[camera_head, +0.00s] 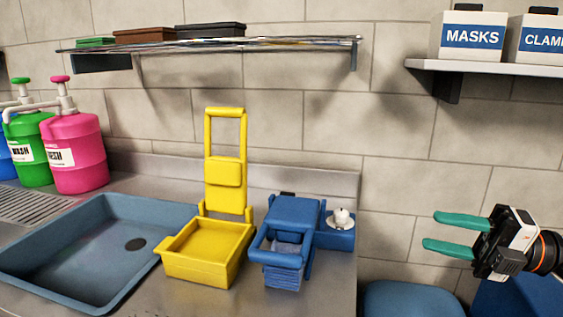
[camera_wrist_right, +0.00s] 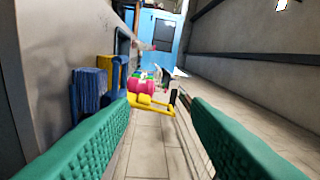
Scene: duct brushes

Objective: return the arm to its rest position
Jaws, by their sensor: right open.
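My right gripper (camera_head: 432,231) is at the right of the head view, in front of the tiled wall and right of the counter's end. Its two green fingers point left and stand apart, with nothing between them. In the right wrist view the green fingers (camera_wrist_right: 160,130) are also apart, with open space between. My left gripper is in neither view.
The counter holds a blue-grey sink (camera_head: 60,262), a yellow wringer tray (camera_head: 207,252), a blue container (camera_head: 290,228) and pink (camera_head: 80,150) and green (camera_head: 32,148) pump bottles. A shelf (camera_head: 475,66) with a MASKS box (camera_head: 466,38) is above my right gripper.

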